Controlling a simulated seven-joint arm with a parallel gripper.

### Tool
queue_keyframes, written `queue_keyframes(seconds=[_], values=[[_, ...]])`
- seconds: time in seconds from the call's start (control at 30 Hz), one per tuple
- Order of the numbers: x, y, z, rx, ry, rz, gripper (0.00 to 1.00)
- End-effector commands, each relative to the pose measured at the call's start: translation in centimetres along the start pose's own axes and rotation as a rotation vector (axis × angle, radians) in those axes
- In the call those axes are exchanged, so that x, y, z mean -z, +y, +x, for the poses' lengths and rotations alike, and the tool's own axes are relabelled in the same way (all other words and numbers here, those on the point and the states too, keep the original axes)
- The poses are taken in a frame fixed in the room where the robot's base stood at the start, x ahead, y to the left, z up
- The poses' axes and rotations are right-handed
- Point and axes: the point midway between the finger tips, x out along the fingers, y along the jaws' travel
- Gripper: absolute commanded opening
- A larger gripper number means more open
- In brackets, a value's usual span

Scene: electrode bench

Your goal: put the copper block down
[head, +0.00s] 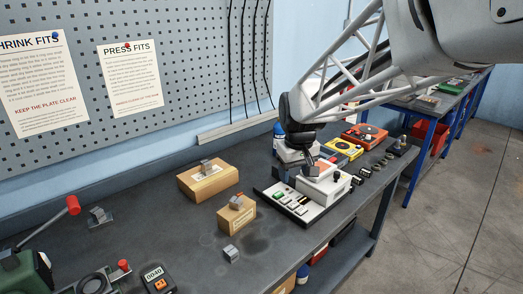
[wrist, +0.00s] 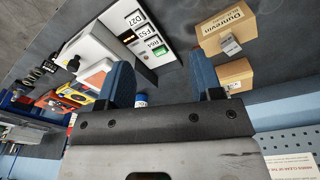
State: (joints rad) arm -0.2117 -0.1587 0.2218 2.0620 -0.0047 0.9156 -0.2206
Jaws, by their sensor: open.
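My gripper (head: 311,165) is over the white device at the middle of the bench. In the wrist view its two blue fingers (wrist: 165,82) are wide apart, with nothing between them. I cannot pick out the copper block for certain. A flat salmon-coloured square (head: 322,169) shows on top of the white device (head: 326,188), partly behind my gripper; it also shows in the wrist view (wrist: 97,72), outside the fingers. Small grey metal blocks sit on the rear cardboard box (head: 206,167), on the front cardboard box (head: 236,202) and on the bare bench (head: 231,253).
A labelled switch panel (head: 296,208) lies before the white device. Yellow (head: 344,148) and orange (head: 365,135) devices stand behind it. A meter reading 0040 (head: 157,278) and a red-handled lever (head: 72,206) are at left. Bare bench (head: 270,240) shows in front of the boxes.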

Motion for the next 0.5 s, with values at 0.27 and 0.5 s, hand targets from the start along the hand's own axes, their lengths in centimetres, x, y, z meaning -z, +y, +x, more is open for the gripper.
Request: queue_keyframes(seconds=[0.27,0.5], values=[[7.0,-1.9,3.8,0.013,-0.03,-0.103,0.6],[12.5,-4.1,7.7,0.024,-0.053,-0.192,0.6]])
